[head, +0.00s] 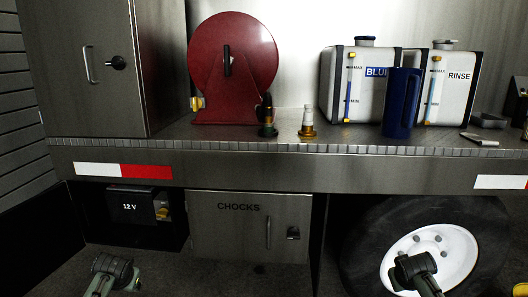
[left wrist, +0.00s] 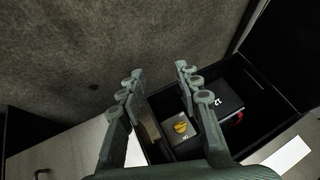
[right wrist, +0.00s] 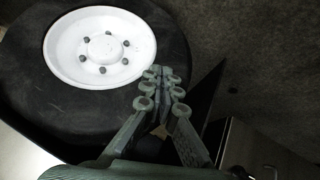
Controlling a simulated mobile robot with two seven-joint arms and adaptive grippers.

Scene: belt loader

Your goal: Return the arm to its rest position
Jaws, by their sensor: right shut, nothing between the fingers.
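My left arm (head: 112,272) shows at the bottom left of the head view, in front of the open battery compartment. In the left wrist view my left gripper (left wrist: 159,71) has its fingers spread, with nothing between the tips. My right arm (head: 415,272) shows at the bottom right of the head view, in front of the wheel. In the right wrist view my right gripper (right wrist: 161,73) has its fingertips together and holds nothing. The fingers of both grippers are hard to make out in the head view.
Below are the 12 V box (head: 135,208), the shut CHOCKS door (head: 230,230) and a white-rimmed wheel (head: 435,255). An open black door (head: 40,240) stands at left.

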